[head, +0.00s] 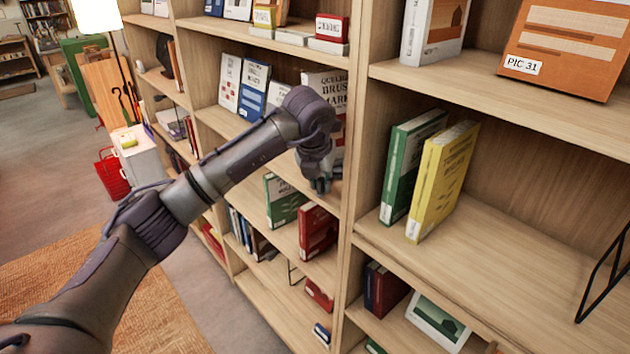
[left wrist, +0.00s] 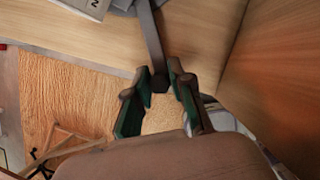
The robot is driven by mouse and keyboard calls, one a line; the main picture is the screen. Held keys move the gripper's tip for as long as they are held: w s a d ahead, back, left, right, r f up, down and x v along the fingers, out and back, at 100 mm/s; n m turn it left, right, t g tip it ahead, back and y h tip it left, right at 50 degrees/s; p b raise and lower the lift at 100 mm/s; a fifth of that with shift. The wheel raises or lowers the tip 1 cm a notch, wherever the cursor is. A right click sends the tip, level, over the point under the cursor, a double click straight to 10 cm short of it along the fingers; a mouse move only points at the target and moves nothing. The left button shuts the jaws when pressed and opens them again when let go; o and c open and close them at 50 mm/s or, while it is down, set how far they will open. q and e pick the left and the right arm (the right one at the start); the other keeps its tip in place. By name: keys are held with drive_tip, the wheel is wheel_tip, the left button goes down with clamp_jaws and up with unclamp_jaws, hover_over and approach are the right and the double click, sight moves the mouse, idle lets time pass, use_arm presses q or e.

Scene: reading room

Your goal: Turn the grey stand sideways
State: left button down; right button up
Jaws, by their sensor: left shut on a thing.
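My left gripper (head: 320,184) reaches into the middle bookcase bay, in front of a large white book. In the left wrist view the fingers (left wrist: 158,78) sit on either side of the lower end of a narrow grey bar, part of the grey stand (left wrist: 151,38). The gripper is shut on the stand there. The bar runs up to a wider grey part at the top edge of that view, next to a pale wooden shelf board. In the head view I cannot make out the stand; my arm and gripper cover that spot. My right gripper is not in view.
The large white book (head: 326,84) stands behind my wrist. A green book (head: 284,200) and a red book (head: 317,231) stand on the shelf below. An upright divider (head: 363,150) is just right of my gripper. Green (head: 405,165) and yellow books (head: 443,180) stand beyond it.

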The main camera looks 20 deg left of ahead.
use_arm(q)
drive_tip(key=shift+r, duration=0.1)
drive_tip(key=c, duration=1)
unclamp_jaws()
drive_tip(key=v, duration=1.2)
drive_tip(key=shift+c, duration=0.4)
